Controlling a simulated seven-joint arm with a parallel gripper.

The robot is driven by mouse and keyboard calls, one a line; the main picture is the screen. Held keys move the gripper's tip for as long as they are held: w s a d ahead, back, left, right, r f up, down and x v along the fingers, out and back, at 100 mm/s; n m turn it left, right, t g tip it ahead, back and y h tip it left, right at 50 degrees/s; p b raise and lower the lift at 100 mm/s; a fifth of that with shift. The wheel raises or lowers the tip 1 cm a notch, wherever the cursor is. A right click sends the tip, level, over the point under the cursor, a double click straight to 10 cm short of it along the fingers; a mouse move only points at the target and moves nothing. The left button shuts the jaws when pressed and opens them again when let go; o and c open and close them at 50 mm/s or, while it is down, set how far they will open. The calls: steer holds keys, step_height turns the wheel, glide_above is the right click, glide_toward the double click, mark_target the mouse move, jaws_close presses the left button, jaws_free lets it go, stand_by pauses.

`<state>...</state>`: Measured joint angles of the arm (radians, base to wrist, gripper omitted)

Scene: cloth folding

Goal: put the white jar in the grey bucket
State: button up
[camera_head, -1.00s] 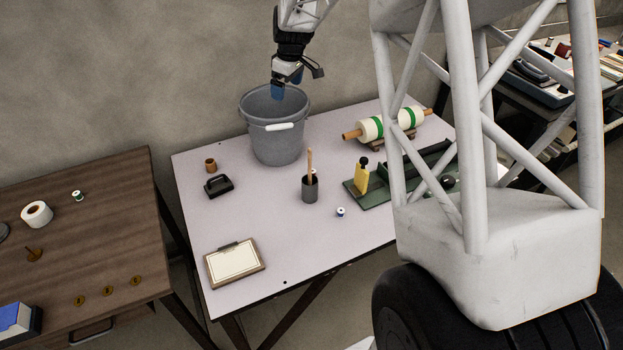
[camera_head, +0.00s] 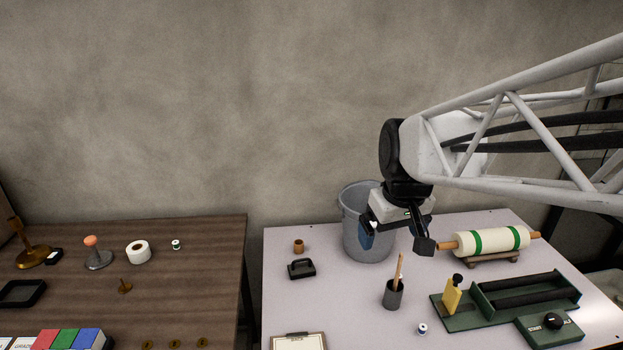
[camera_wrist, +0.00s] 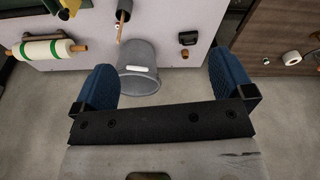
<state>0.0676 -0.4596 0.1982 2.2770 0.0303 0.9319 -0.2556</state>
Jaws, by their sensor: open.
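The grey bucket (camera_head: 352,205) stands upright at the back of the light table, partly hidden behind my gripper. It also shows in the wrist view (camera_wrist: 138,55), with a small white part on it that looks like its handle grip. My gripper (camera_head: 388,236) is in front of the bucket and overlaps its right side in the head view. In the wrist view its blue fingers are wide apart with nothing between them at the tips (camera_wrist: 160,66). I cannot make out a white jar in any view; whether one is inside the bucket cannot be told.
A dark cup with a wooden stick (camera_head: 393,292) stands before the bucket. A green-banded roller (camera_head: 485,242) and a green tool base (camera_head: 470,318) are to the right. A black handled block (camera_head: 301,268) and a small brown pot (camera_head: 298,246) are left. A brown table (camera_head: 205,285) stands further left.

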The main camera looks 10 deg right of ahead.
steer(key=s+a+f+m, duration=0.2)
steer(key=s+f, duration=0.1)
steer(key=s, duration=1)
steer(key=shift+s, duration=0.15)
stand_by(0.6)
